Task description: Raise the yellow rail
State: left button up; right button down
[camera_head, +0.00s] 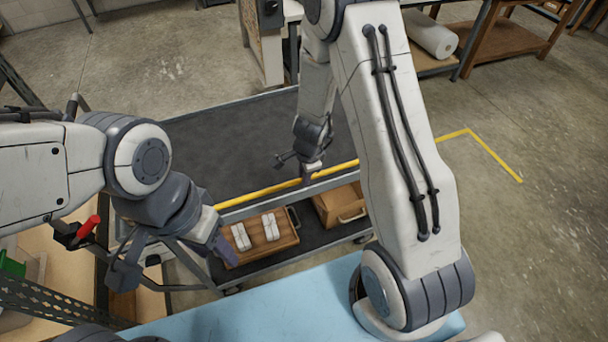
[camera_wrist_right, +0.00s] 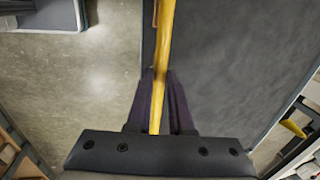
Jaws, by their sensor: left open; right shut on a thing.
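The yellow rail (camera_head: 258,194) is a thin straight bar running along the near edge of the dark cart top (camera_head: 225,145) in the head view. My right gripper (camera_head: 308,178) is shut on the rail, part-way along it. In the right wrist view the rail (camera_wrist_right: 166,45) runs upright through the picture and passes between the fingers of the right gripper (camera_wrist_right: 158,105). My left gripper (camera_head: 172,262) is open and empty, with its fingers spread, below and left of the rail's left end. My right forearm hides the rail's far right part in the head view.
Below the cart top, a lower shelf holds a wooden tray (camera_head: 262,252) with white pieces and a wooden drawer box (camera_head: 335,208). A blue surface (camera_head: 270,305) lies nearest me. Yellow tape (camera_head: 495,156) marks the open floor at right. A metal rack (camera_head: 60,302) stands at left.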

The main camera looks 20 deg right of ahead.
notch_tip(320, 180, up, 7)
jog(key=p, duration=0.6)
jog(key=shift+r, duration=0.1)
jog(key=shift+w, duration=0.15)
jog(key=c, duration=0.8)
grip_release()
notch_tip(320, 180, up, 10)
jog(key=s+p, duration=0.2)
jog(key=p, duration=0.6)
jog(key=shift+s, duration=0.15)
